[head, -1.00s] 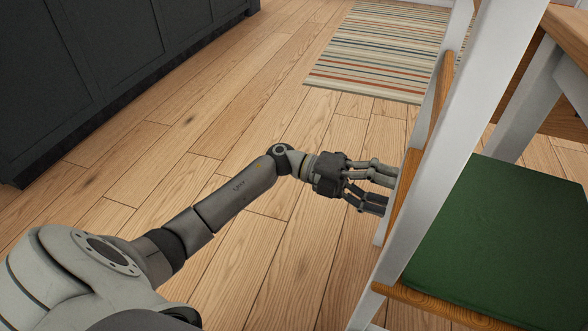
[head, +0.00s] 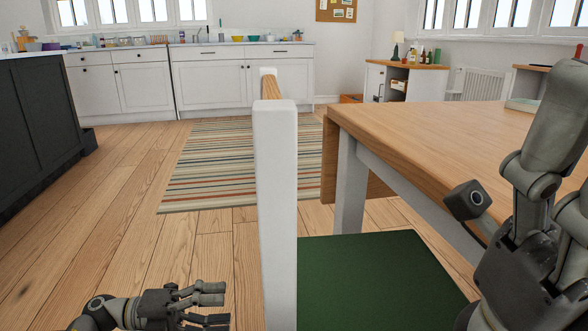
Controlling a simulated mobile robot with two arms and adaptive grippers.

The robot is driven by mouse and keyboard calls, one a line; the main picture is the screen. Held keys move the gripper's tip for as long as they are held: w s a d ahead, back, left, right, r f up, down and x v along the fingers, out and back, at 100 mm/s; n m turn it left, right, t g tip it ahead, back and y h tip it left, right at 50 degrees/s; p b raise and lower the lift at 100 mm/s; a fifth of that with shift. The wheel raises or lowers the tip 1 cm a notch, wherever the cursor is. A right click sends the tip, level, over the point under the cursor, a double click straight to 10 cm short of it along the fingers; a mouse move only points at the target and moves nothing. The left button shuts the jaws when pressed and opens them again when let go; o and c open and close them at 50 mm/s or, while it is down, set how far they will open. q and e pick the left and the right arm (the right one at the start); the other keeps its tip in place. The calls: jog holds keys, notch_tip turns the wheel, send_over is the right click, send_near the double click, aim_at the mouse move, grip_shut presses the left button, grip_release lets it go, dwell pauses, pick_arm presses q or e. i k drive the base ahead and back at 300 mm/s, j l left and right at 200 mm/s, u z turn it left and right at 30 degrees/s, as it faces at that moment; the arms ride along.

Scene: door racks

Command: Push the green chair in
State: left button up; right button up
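The green chair has a green seat (head: 375,280) at the bottom centre and a white back post (head: 275,200) seen nearly edge-on, with wood at its top. The seat extends right from the back, beside the wooden table (head: 430,130); how far it lies under the tabletop is unclear. My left gripper (head: 212,305) is low at the bottom left, left of the chair back, open and empty with fingers pointing right. A gap shows between it and the post. My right gripper (head: 525,190) is raised close to the camera at the right, fingers up and spread, empty, partly cut off.
A white table leg (head: 350,185) stands just beyond the seat. A striped rug (head: 215,165) lies behind the chair, and a dark cabinet (head: 35,130) is at the left. White kitchen counters (head: 235,80) line the back wall. Wooden floor is clear left of the chair.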

aim_at(391, 281)
jog(key=k, duration=1)
